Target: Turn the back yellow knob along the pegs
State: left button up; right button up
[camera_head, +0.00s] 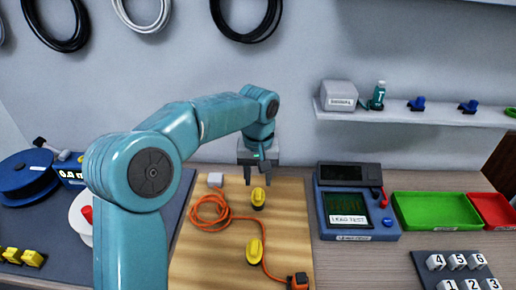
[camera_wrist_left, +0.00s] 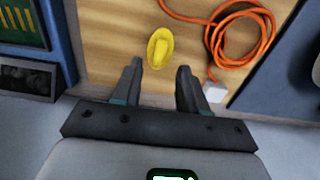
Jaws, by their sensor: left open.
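Two yellow knobs stand on a wooden board (camera_head: 200,268). The back yellow knob (camera_head: 259,198) is near the board's far end, and the front yellow knob (camera_head: 254,251) is closer to me. My left gripper (camera_head: 259,181) hangs pointing down, just behind the back knob in the head view. In the left wrist view the open fingers (camera_wrist_left: 160,82) have empty space between them, and a yellow knob (camera_wrist_left: 160,48) lies just beyond their tips, not touched. No pegs can be made out clearly. My right gripper is not in view.
An orange cable (camera_head: 209,209) coils left of the back knob, beside a small white block (camera_head: 215,180), and runs to an orange-black connector (camera_head: 298,281). A blue tester (camera_head: 346,208) stands right of the board. Green (camera_head: 437,210) and red (camera_head: 493,209) trays are farther right.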

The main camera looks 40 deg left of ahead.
aim_at(258, 193)
pick_arm(q)
notch_tip(258, 193, up, 12)
jog(key=p, duration=0.2)
jog(key=shift+s, duration=0.1)
dwell(0.5)
